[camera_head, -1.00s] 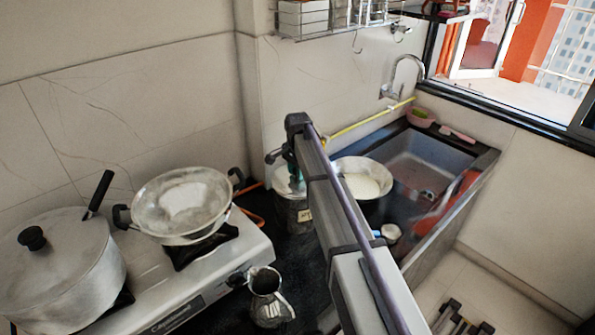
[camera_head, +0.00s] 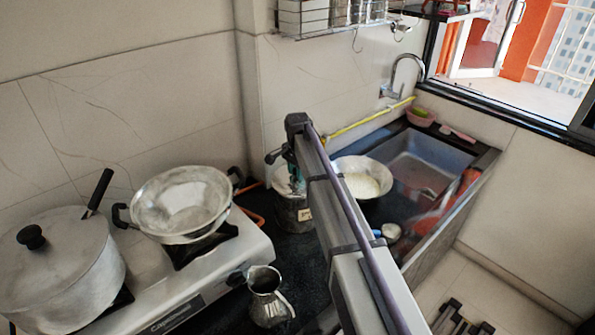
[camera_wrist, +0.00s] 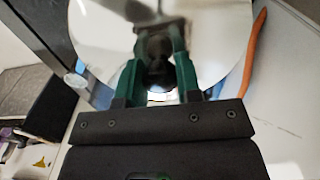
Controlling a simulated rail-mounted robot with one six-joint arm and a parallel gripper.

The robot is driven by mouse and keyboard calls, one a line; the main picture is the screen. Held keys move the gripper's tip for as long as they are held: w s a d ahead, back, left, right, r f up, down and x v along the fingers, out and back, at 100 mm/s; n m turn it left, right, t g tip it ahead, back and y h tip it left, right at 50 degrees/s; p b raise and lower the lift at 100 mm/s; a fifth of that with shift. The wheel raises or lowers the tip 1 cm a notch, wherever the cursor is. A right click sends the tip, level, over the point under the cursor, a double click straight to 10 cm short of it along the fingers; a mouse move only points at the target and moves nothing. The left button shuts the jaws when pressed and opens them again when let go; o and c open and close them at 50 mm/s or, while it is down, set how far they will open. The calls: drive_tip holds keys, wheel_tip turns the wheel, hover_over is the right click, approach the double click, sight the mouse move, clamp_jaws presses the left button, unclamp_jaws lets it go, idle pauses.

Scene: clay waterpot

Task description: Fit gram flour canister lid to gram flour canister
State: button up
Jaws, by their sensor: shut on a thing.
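The gram flour canister (camera_head: 289,213) is a metal cylinder with a small label. It stands upright on the dark counter between the stove and the sink, partly hidden by my arm. The gram flour canister lid (camera_wrist: 105,38) is a wide, shiny, round disc that fills the upper part of the wrist view. My gripper (camera_wrist: 157,72) is shut on the lid's dark knob, with green fingers on either side of it. In the head view my gripper (camera_head: 292,165) is right over the canister's top. I cannot tell whether the lid is seated on the rim.
A two-handled pan (camera_head: 182,204) and a lidded pot (camera_head: 62,262) sit on the stove at left. A small metal jug (camera_head: 268,300) stands in front.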

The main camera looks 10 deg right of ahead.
drive_tip(key=shift+f, duration=0.15)
drive_tip(key=o, duration=1.1)
drive_tip(key=shift+c, duration=0.2)
wheel_tip(320, 180, up, 11)
drive_tip(key=p, duration=1)
drive_tip(key=shift+p, duration=0.35)
drive_tip(key=shift+f, duration=0.1)
